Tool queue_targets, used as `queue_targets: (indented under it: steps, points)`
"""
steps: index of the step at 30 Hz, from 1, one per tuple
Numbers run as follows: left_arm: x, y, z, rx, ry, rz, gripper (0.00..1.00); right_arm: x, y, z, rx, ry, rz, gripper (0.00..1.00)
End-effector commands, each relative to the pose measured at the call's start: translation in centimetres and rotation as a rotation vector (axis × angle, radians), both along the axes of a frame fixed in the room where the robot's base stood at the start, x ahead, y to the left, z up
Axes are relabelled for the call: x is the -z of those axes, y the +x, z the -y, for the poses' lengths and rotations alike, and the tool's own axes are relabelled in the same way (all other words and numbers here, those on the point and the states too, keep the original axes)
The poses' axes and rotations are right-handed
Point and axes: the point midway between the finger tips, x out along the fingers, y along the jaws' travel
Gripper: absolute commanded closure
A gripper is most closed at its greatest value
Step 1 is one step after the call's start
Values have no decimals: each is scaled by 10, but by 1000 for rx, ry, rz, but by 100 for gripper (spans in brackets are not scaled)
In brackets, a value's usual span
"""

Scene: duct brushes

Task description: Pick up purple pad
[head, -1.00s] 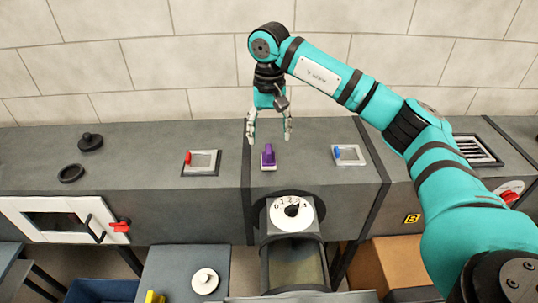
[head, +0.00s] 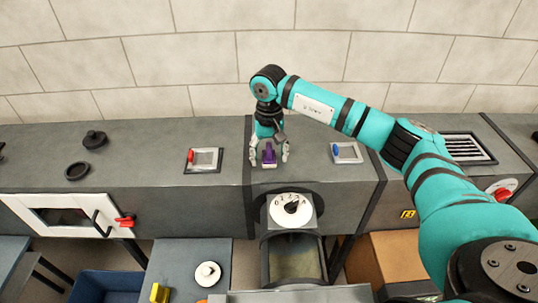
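The purple pad (head: 268,156) has a purple upper part on a pale base. It sits on top of the grey duct (head: 320,180), behind the round dial. My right gripper (head: 269,160) points down over it, with one finger on each side. The fingers are spread wide, and I see gaps between them and the pad. The pad's top is close under the gripper's palm. My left gripper is not in the head view.
Hatches with a red handle (head: 203,160) and a blue handle (head: 346,152) flank the pad on the duct top. A numbered dial (head: 292,210) is on the front below. A black knob lid (head: 94,139) and black ring (head: 77,171) lie at left. A tiled wall (head: 200,60) stands behind.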

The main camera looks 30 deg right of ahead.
Motion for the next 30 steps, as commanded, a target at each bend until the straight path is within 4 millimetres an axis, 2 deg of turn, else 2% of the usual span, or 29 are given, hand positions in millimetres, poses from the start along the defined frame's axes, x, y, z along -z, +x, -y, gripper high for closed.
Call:
queue_targets:
  steps: [2, 12, 23, 30]
  points:
    - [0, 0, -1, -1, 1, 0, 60, 0, 0, 0, 0, 0, 0, 50]
    - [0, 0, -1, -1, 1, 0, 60, 0, 0, 0, 0, 0, 0, 94]
    - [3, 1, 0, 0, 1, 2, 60, -5, 1, 0, 0, 0, 3, 95]
    - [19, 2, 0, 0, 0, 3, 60, -30, 1, 0, 0, -1, 6, 95]
